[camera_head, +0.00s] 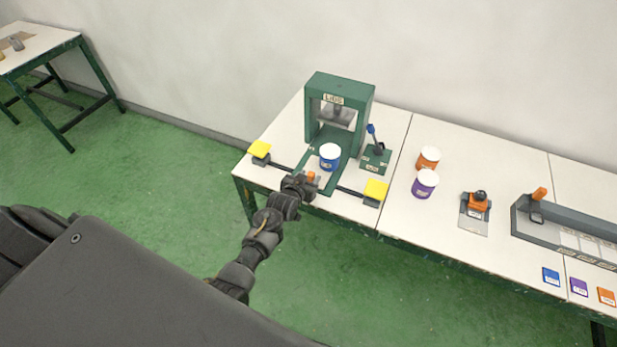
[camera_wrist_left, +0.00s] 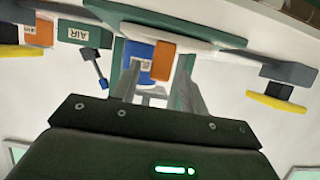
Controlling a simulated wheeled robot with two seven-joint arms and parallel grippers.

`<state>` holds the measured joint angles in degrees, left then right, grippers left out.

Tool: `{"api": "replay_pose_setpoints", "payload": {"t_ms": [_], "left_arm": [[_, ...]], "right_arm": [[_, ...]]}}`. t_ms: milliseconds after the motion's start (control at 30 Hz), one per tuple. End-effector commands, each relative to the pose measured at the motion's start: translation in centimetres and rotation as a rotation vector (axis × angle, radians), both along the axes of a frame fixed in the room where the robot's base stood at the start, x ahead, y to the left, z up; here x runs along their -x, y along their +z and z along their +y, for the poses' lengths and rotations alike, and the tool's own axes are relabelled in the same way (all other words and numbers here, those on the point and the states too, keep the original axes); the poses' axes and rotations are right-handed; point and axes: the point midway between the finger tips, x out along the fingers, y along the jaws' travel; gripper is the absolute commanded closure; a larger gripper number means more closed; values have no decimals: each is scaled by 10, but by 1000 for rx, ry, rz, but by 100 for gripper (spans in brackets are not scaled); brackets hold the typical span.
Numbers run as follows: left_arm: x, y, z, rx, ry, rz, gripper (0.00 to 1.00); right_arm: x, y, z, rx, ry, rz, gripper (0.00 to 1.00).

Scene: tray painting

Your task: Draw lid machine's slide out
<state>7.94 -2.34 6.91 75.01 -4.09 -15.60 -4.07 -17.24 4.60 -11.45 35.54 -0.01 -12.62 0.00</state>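The green lid machine (camera_head: 358,91), labelled LIDS, stands on the left end of the worktable. Its slide (camera_head: 329,187) reaches forward from under the press, with a white-topped blue pot (camera_head: 329,160) on it, in front of the press opening. The slide's orange handle (camera_head: 311,176) is at the front. My left gripper (camera_head: 304,183) is at this handle. In the left wrist view the handle (camera_wrist_left: 163,60) shows just beyond and between the spread fingers (camera_wrist_left: 158,88), with the blue pot (camera_wrist_left: 139,52) behind it. My right gripper is out of view.
Yellow pads (camera_head: 260,149) (camera_head: 376,190) flank the slide on a dark bar. A lever box (camera_head: 375,160) stands right of the machine. Orange (camera_head: 428,160) and purple (camera_head: 425,185) pots stand farther right, then an orange-handled tool (camera_head: 478,203) and a grey rack (camera_head: 560,232).

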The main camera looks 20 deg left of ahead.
Motion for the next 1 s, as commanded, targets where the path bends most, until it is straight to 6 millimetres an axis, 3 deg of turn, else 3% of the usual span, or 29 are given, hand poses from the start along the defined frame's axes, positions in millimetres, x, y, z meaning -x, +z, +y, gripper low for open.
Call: {"api": "replay_pose_setpoints", "payload": {"t_ms": [267, 800, 1000], "left_arm": [[3, 2, 0, 0, 0, -2, 56], [85, 34, -1, 0, 1, -1, 56], [99, 41, -1, 1, 1, -2, 56]], "right_arm": [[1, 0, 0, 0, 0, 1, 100], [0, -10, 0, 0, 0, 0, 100], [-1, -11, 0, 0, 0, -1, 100]]}}
